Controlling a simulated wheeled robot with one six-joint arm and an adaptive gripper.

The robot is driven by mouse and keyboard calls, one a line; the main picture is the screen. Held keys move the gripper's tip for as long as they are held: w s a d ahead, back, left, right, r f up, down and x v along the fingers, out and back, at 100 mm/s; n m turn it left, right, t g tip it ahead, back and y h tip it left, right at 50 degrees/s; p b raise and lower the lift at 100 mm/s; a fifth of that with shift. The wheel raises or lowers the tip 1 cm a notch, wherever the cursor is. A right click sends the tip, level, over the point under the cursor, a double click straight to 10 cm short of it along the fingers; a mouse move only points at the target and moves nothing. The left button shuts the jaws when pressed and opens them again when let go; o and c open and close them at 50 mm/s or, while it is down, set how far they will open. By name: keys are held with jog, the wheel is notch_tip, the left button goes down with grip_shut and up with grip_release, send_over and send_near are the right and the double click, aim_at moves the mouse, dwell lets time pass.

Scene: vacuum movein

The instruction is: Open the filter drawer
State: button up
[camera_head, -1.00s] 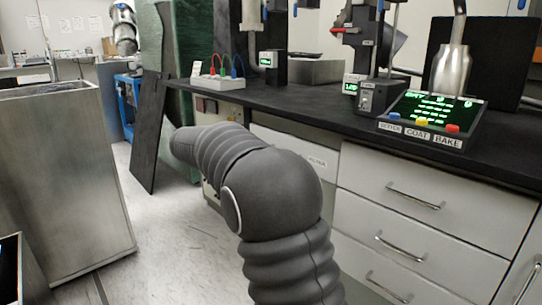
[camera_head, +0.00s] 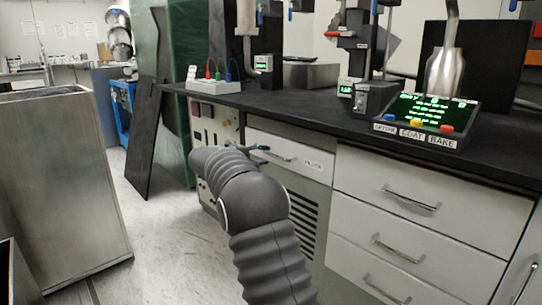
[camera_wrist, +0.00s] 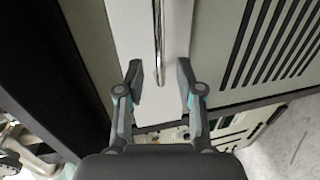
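The filter drawer (camera_head: 312,160) is a white front with a small label and a metal bar handle, under the black counter. It looks shut. In the wrist view the drawer front (camera_wrist: 122,22) runs up the picture, and its handle (camera_wrist: 158,40) lies between the lines of my two fingers. My gripper (camera_wrist: 160,74) is open, with one finger on each side of the handle's near end. I cannot tell whether a finger touches it. In the head view my gripper (camera_head: 262,148) shows only as a small teal and dark tip at the drawer's left part; my arm hides the rest.
A vented panel (camera_head: 303,215) is below the drawer. White drawers with bar handles (camera_head: 410,198) stand to the right. A control panel (camera_head: 212,130) is to the left. The black counter (camera_head: 310,103) overhangs above. Floor is free at left, beside a metal bin (camera_head: 65,180).

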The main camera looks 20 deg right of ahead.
aim_at(270, 154)
jog(key=shift+x, duration=2.25)
grip_shut()
